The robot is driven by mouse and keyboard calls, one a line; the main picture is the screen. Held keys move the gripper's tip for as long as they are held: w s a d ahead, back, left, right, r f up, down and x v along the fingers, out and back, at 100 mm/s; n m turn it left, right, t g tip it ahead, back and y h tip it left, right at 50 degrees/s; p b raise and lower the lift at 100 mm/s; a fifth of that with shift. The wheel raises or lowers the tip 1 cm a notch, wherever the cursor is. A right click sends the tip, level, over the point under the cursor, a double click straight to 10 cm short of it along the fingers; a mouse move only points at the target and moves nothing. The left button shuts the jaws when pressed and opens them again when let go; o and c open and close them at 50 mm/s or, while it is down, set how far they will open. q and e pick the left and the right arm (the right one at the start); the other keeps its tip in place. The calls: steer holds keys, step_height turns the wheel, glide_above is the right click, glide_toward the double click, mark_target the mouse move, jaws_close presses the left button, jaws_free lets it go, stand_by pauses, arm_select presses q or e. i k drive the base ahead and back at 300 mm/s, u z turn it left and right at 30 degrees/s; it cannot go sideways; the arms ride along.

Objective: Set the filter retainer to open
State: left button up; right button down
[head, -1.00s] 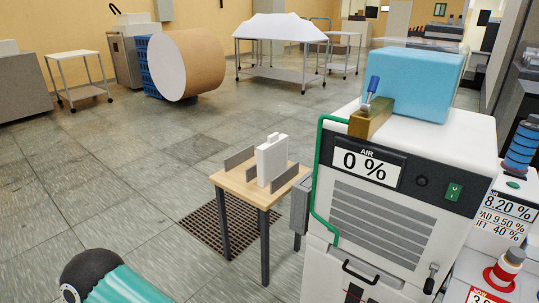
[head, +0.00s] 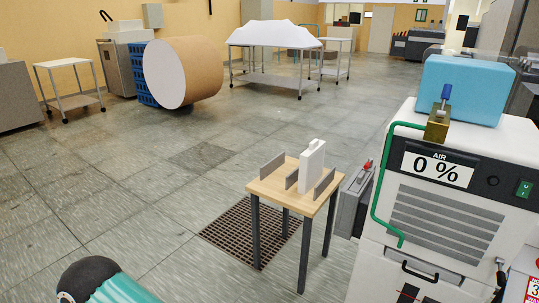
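A white machine (head: 395,262) with a green hose (head: 382,185) and an "AIR 0 %" display (head: 437,169) stands at the right. On its left side hangs a grey box (head: 352,203), with a small red piece (head: 367,164) on top. This may be the filter retainer, but it is too small to tell its setting. A white cartridge-like block (head: 312,167) stands upright between grey plates on a small wooden table (head: 268,190). Neither gripper is in view; only a teal and black part of my arm shows at the bottom left.
A light-blue block (head: 462,90) and a brass fitting with a blue handle (head: 438,125) sit on the machine. A floor grate (head: 235,235) lies by the table. A large roll (head: 185,73) and carts (head: 70,85) stand farther back. The floor at left is clear.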

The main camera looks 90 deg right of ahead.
mark_target(369, 164)
steer(key=u, duration=0.55)
steer(key=i, duration=0.2)
steer(key=z, duration=2.9)
steer(key=i, duration=0.15)
steer(key=z, duration=1.1)
steer(key=k, duration=0.45)
steer(key=z, duration=0.4)
steer(key=i, duration=1.45)
steer(key=u, duration=0.35)
